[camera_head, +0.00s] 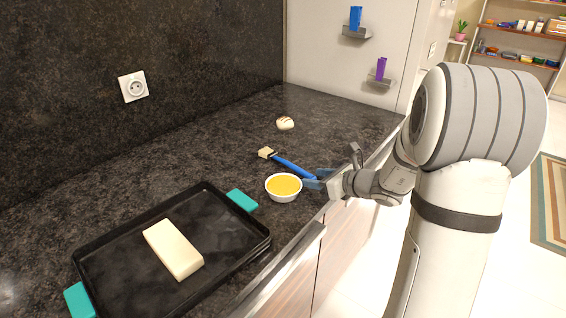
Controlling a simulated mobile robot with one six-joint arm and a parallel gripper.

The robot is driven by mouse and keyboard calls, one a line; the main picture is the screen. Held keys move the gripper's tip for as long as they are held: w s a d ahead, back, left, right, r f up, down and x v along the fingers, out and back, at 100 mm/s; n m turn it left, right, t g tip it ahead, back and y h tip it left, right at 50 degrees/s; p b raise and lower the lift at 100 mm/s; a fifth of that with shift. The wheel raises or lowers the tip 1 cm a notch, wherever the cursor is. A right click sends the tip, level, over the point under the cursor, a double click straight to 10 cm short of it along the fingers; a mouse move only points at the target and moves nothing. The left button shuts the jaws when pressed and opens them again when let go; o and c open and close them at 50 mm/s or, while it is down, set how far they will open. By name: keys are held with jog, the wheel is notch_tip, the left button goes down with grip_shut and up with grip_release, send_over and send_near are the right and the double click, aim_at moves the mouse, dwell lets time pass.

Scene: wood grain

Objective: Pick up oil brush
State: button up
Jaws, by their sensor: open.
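The oil brush (292,167) lies on the dark counter, with pale bristles at its far left end and a blue handle running toward the lower right. My gripper (314,178) is at the counter's front edge, at the handle's near end. Its blue fingers are open and appear to be on either side of the handle end. The similar blue colours make it hard to tell whether they touch it. The bristle end is clear of the gripper.
A white bowl of yellow liquid (283,187) stands just left of my gripper. A black tray (115,255) with teal handles holds a pale block (173,249). A small bread-like piece (285,123) lies farther back.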

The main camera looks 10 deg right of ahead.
grip_shut()
dwell(0.5)
jog(key=shift+r, duration=0.1)
